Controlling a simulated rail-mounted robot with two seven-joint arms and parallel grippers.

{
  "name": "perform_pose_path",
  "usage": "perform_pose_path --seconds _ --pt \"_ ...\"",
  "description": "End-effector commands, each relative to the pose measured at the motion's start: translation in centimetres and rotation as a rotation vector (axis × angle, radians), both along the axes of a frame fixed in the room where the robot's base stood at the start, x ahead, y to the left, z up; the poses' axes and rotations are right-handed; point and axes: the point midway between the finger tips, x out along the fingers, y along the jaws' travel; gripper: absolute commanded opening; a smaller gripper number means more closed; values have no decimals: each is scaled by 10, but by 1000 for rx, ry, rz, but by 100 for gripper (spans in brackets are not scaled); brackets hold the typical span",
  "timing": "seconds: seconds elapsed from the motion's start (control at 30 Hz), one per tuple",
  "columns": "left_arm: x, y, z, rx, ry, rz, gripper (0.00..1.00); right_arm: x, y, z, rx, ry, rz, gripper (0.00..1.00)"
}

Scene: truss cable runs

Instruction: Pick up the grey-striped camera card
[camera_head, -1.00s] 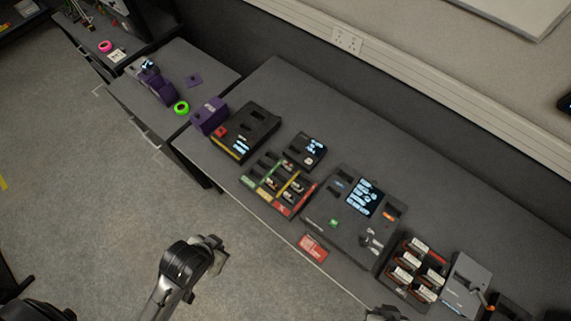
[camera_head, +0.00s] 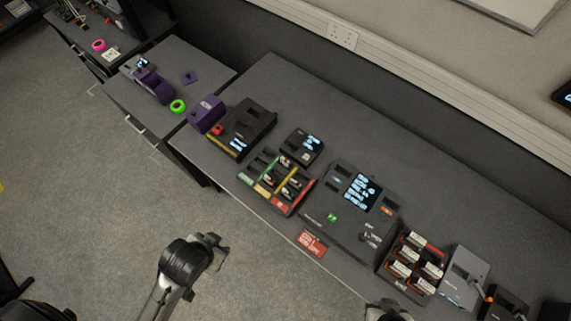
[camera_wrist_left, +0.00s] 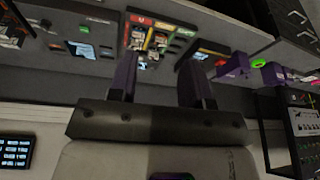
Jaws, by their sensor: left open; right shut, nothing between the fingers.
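The card tray (camera_head: 243,177) with green, yellow and red edge labels lies near the table's front edge, with several small cards in it. It also shows upside down in the left wrist view (camera_wrist_left: 168,28). I cannot tell which card has grey stripes; the stripes are too small to see. My left gripper (camera_wrist_left: 160,62) is open in the left wrist view, its two purple fingers apart and nothing between them, with the tray beyond.
Behind the tray is a small reader (camera_head: 302,146). Right of it is a console with a screen (camera_head: 362,192), then a rack of red and white cards (camera_head: 412,262). A red card-like label (camera_head: 312,243) lies at the front edge. The table's back strip is clear.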

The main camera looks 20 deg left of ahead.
Motion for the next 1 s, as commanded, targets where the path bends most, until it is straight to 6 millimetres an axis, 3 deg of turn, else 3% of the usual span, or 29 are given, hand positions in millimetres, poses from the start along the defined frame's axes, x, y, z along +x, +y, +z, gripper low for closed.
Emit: perform_pose_path --seconds 0.07,0.43,0.7,0.77,0.87,1.0 --pt "0 1 0 2 0 -1 53 0 0 0 -1 0 1 0" --pt "0 0 0 -1 0 1 88 0 0 0 0 0 0 0" --pt "4 -3 -2 -10 -8 5 89 0 0 -3 0 0 -1 0" --pt "13 -2 -4 -8 -30 5 89 0 0 -9 1 -1 -1 0" --pt "43 -1 -8 -5 -106 3 89 0 1 -29 3 -2 -1 0" --pt "108 8 -3 32 -286 -18 89 0 1 -71 4 0 -3 0"
